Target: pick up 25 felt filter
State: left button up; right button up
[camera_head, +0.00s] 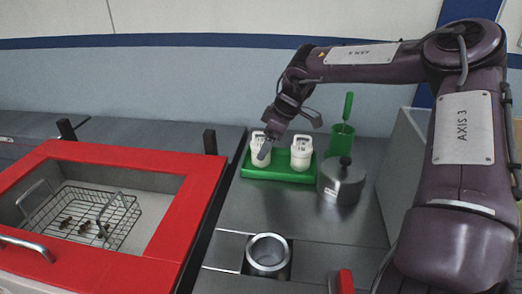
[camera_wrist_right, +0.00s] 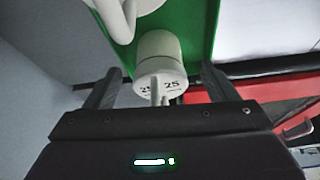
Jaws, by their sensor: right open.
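In the head view my right gripper (camera_head: 270,134) reaches down at this piece from above. My left gripper is not in view.
A second white piece (camera_head: 301,152) stands close by on the tray. A green holder with a handle (camera_head: 342,138) and a grey lidded pot (camera_head: 341,182) are at the right. An open metal cylinder (camera_head: 268,256) is in front. A wire basket (camera_head: 85,222) sits in the red-framed basin (camera_head: 185,215).

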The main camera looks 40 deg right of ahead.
jog(key=shift+w+a+f, duration=0.15)
jog(key=shift+w+f, duration=0.15)
jog(key=shift+f, duration=0.3)
jog(key=c, duration=1)
jog(key=shift+r, duration=0.1)
jog(key=shift+c, duration=0.2)
